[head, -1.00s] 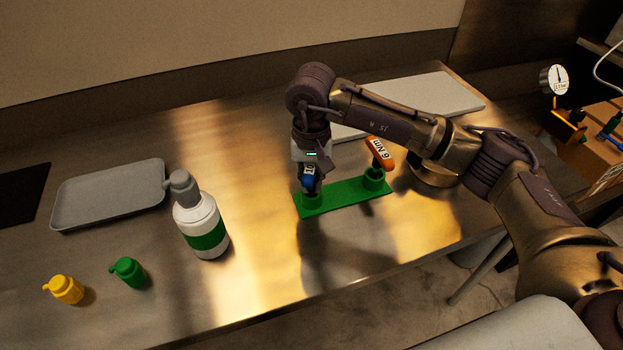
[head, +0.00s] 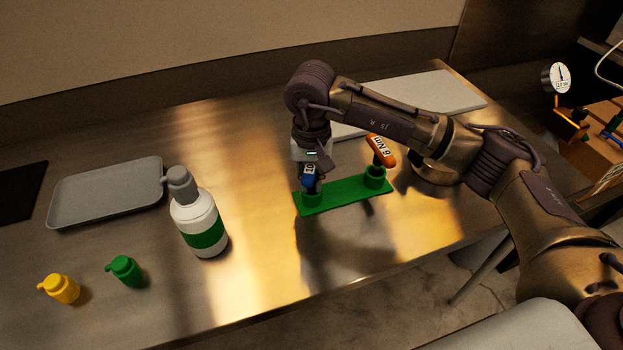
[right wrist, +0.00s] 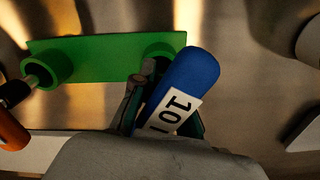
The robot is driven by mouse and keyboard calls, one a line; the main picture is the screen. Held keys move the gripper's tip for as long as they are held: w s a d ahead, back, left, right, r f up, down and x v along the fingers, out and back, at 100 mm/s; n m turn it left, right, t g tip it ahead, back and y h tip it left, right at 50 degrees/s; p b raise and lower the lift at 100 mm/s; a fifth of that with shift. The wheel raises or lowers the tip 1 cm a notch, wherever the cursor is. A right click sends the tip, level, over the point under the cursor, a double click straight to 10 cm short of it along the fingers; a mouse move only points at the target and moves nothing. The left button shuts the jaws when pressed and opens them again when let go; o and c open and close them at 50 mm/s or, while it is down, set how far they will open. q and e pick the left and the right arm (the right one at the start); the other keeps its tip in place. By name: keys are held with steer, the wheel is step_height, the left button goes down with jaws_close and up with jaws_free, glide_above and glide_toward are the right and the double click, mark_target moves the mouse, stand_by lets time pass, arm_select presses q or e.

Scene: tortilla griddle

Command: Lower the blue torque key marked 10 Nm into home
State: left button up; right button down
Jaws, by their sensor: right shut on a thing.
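The blue torque key (head: 309,176) with a white label reading 10 is in my right gripper (head: 311,172). In the right wrist view the blue key (right wrist: 187,80) lies between the fingers of the right gripper (right wrist: 155,95), which are shut on its handle. The green holder (head: 340,194) has two round sockets. The key is over the left socket (head: 312,197); how deep its shaft sits is hidden by the handle and gripper. The orange key marked 6 Nm (head: 381,151) stands tilted in the right socket (head: 374,176). My left gripper is not in view.
A white bottle with a green band (head: 204,228) stands left of the holder. A grey tray (head: 107,193), a yellow jar (head: 61,289) and a green jar (head: 126,271) are farther left. A pale board (head: 428,94) lies behind. The steel table before the holder is clear.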

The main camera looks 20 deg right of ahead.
steer(key=shift+f+b, duration=0.25)
steer(key=shift+b, duration=0.05)
steer(key=c, duration=1.1)
jaws_free()
steer(key=shift+r, duration=0.1)
step_height(320, 180, up, 12)
